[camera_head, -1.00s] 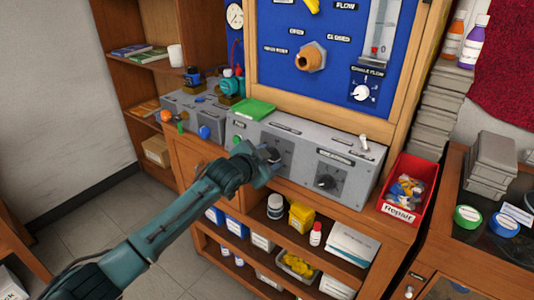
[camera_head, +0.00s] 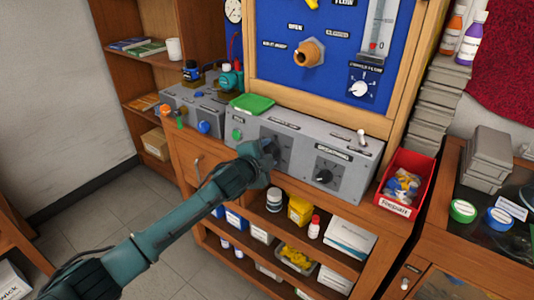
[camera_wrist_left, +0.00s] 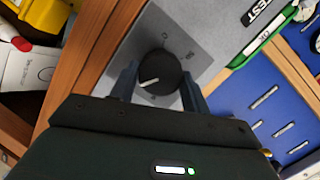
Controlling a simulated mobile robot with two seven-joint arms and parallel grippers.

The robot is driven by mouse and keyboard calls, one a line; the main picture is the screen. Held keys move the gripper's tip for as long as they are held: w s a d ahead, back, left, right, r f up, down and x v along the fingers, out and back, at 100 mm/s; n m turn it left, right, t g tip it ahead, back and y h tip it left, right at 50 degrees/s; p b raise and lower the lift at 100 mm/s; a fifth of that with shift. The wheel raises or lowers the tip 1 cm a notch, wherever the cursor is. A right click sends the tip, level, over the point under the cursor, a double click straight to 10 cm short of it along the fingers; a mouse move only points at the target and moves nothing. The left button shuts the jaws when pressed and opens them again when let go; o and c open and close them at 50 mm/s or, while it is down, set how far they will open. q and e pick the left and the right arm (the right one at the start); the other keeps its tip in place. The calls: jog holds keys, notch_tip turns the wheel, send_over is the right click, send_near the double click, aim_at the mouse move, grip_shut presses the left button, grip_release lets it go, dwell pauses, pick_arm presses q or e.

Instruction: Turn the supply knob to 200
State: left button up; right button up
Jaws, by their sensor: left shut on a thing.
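A round black knob (camera_wrist_left: 158,76) with a white pointer line sits on a grey dial plate in the left wrist view. My left gripper (camera_wrist_left: 160,90) has one finger on each side of this knob and is shut on it. In the head view my left gripper (camera_head: 268,153) is at the left dial of the grey console (camera_head: 300,143), and it hides the knob there. A second black knob (camera_head: 325,178) is on the dial to the right. I cannot read the scale numbers or which label says supply. My right gripper is not in view.
A green item (camera_head: 251,103) lies on the console top, and a toggle switch (camera_head: 362,138) stands at its right end. A red Repair bin (camera_head: 405,185) is to the right. Shelves with bottles and boxes are below. A blue panel (camera_head: 290,75) rises behind.

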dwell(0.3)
pick_arm(q)
jog(key=o, duration=1)
jog(key=v, duration=1.3)
jog(key=shift+s+a, duration=0.1)
jog(key=shift+p, duration=0.3)
jog(key=s+a+f+n+g+y+p, duration=0.1)
jog(key=s+a+f+n, duration=0.2)
jog(key=s+f+n, duration=0.2)
jog(key=s+a+f+n+g+y+p, duration=0.1)
jog(key=s+a+f+n, duration=0.2)
jog(key=s, duration=0.8)
jog(key=s+a+f+n+p, duration=0.1)
jog(key=s+a+f+n, duration=0.2)
jog(key=s+f+n, duration=0.4)
jog(key=shift+s+f+g+y, duration=0.2)
jog(key=shift+s+f, duration=0.3)
jog(key=shift+f, duration=0.35)
jog(key=shift+s+f+g+y, duration=0.2)
jog(key=shift+s+f, duration=0.3)
jog(key=shift+f, duration=0.3)
